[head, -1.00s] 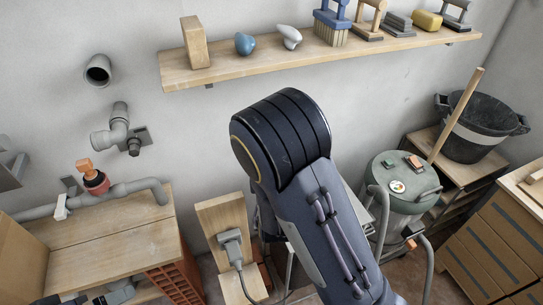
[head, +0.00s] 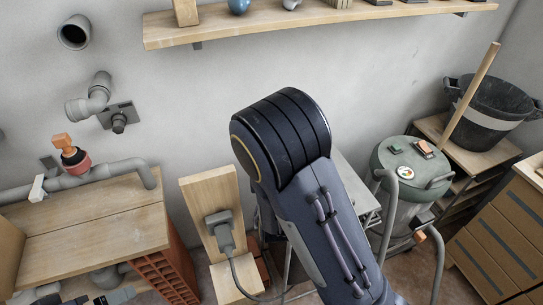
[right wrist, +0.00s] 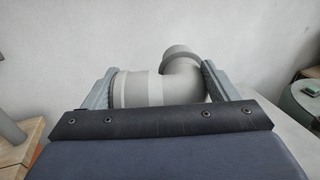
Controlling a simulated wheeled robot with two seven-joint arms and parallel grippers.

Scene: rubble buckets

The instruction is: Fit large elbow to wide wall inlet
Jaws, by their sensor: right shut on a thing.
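The large grey elbow (right wrist: 145,88) lies between the two fingers of my right gripper (right wrist: 158,86) in the right wrist view. The gripper is shut on it, and its round end (right wrist: 181,54) points up and away. In the head view my dark right arm fills the middle and hides its gripper and the elbow. The wide wall inlet (head: 74,32) is a round, open grey pipe mouth high on the wall at left, with nothing in it. My left gripper is not in view.
A smaller grey elbow (head: 90,98) sits on the wall below the inlet, beside a plate with a tap (head: 119,118). A wooden bench (head: 85,225) carries a grey pipe with a red fitting (head: 75,160). A shelf (head: 320,22) runs above; a drum (head: 408,165) and bucket (head: 485,115) stand right.

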